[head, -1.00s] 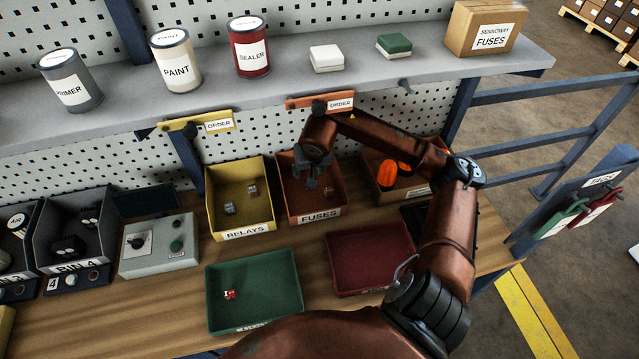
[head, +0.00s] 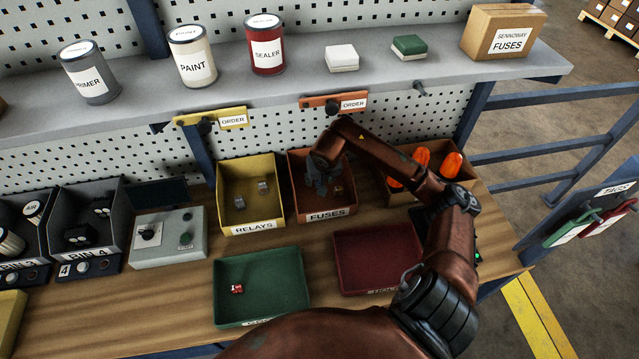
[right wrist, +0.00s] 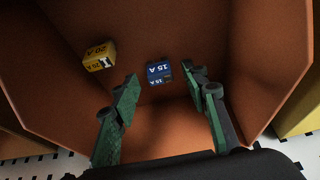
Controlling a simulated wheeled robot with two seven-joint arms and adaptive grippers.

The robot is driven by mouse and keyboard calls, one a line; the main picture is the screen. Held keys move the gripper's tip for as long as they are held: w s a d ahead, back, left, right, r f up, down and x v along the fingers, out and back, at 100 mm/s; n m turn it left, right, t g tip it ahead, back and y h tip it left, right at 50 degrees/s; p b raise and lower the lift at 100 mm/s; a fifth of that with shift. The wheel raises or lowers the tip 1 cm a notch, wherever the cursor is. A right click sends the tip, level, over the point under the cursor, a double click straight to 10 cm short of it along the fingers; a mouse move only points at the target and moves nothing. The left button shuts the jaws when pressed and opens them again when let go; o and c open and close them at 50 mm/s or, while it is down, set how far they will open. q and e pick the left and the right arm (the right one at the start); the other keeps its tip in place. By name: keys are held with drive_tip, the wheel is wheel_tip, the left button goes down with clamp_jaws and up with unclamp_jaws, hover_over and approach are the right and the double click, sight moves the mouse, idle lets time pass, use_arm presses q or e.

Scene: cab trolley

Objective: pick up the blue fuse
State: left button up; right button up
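The blue fuse (right wrist: 158,73), marked 15 A, lies in the orange FUSES bin (head: 325,214). In the right wrist view it sits just past and between the two fingertips. My right gripper (right wrist: 160,88) is open, with its green fingers apart on either side of the fuse line and nothing between them. In the head view my right gripper (head: 318,184) points down into the bin and hides the blue fuse. A yellow fuse (right wrist: 99,56), marked 20 A, lies to the left of the blue one, near the bin wall. My left gripper is not in view.
The yellow RELAYS bin (head: 250,226) stands left of the FUSES bin, a box with orange domes (head: 398,198) to the right. A green tray (head: 268,307) with a red fuse (head: 237,288) and an empty red tray (head: 375,262) lie in front. The shelf (head: 400,82) overhangs behind.

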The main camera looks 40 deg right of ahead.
drive_tip(key=c, duration=0.9)
drive_tip(key=shift+o, duration=0.2)
drive_tip(key=shift+r, duration=0.15)
